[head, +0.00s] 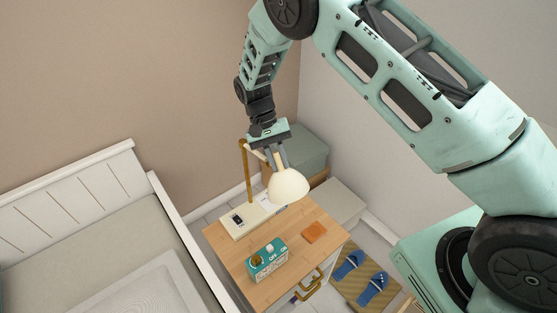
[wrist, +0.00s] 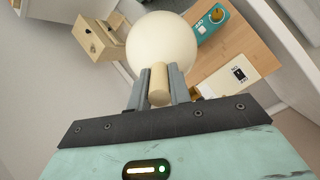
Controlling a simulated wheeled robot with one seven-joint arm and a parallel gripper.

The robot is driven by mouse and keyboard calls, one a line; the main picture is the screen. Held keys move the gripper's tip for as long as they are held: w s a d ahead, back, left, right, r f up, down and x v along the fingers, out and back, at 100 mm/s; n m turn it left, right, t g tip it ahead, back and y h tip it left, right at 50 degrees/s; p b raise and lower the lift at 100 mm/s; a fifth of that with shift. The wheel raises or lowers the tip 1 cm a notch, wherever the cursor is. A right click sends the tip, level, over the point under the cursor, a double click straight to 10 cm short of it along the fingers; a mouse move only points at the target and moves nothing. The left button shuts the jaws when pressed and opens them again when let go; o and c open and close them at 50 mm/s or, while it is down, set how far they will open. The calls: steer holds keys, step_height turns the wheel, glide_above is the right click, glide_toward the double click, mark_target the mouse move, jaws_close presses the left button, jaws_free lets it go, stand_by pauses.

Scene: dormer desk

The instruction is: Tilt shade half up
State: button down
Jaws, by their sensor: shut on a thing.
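A desk lamp stands on the bedside table. Its cream round shade (head: 289,187) hangs over the tabletop; the dome also shows in the wrist view (wrist: 160,42). A brass post (head: 247,175) rises from the cream lamp base (head: 240,224), which has a dark switch. My gripper (head: 277,159) reaches down from above, beside the shade's upper end. In the wrist view its two grey fingers (wrist: 158,88) are shut on a short tan cylinder (wrist: 158,78) at the back of the shade. I cannot tell the shade's exact tilt.
A teal box with a knob and ON/OFF labels (head: 266,261) and an orange square (head: 314,232) sit on the wooden tabletop (head: 285,227). A bed (head: 95,235) stands left. Blue slippers (head: 372,288) lie on a mat at right. A grey-green box (head: 306,147) is behind.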

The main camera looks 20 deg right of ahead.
steer(key=c, duration=1.3)
jaws_free()
steer(key=shift+w+a+r+b, duration=0.1)
steer(key=shift+w+r+b, duration=0.3)
steer(key=shift+r+b, duration=0.1)
steer(key=b+v, duration=0.4)
steer(key=v, duration=1.2)
steer(key=shift+r+b, duration=0.2)
steer(key=shift+b, duration=0.2)
steer(key=shift+s+a, duration=0.1)
steer(key=shift+s, duration=0.05)
